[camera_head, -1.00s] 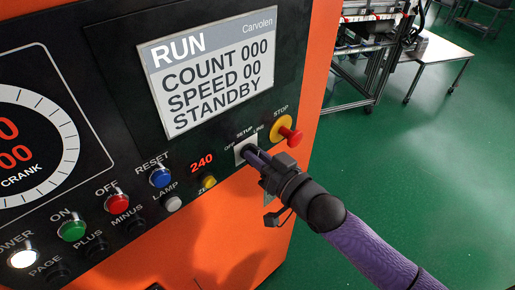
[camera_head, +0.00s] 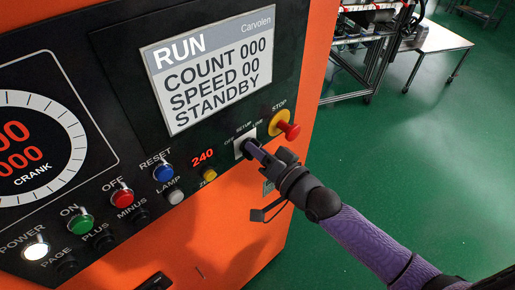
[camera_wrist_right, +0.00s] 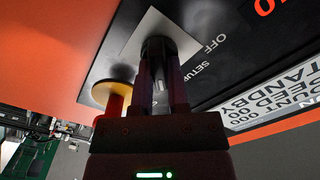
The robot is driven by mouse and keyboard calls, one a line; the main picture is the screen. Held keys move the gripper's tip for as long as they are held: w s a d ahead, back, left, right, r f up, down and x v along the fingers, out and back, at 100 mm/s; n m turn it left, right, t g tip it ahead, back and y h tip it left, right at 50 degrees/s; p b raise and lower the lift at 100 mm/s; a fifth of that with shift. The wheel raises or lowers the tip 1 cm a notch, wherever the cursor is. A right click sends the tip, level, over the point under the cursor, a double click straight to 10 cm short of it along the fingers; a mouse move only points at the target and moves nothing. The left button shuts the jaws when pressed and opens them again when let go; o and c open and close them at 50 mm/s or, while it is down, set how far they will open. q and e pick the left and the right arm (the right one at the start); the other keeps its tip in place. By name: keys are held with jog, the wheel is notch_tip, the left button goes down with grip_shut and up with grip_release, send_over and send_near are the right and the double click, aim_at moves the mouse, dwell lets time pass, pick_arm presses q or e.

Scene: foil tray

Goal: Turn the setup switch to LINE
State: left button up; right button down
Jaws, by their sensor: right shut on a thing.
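The setup switch is a dark knob on a pale square plate (camera_head: 239,148) at the right of the black control panel, labelled OFF, SETUP and LINE. In the right wrist view the knob (camera_wrist_right: 157,46) sits between the fingertips, in front of the plate (camera_wrist_right: 137,36). OFF and SETUP are readable there; LINE is not. The fingers cover most of the knob, so I cannot tell which label it points to. My left gripper is not in view.
A red STOP button (camera_head: 290,130) on a yellow base sits close to the right of the switch. The display (camera_head: 207,70) reads RUN and STANDBY. Coloured buttons, including RESET (camera_head: 163,173), line the panel to the left. Green floor is open at right.

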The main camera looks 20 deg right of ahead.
dwell(0.3)
jog(key=c, duration=0.6)
grip_release()
jog(key=shift+s, duration=0.1)
jog(key=shift+b+v, duration=0.6)
jog(key=shift+v, duration=4.3)
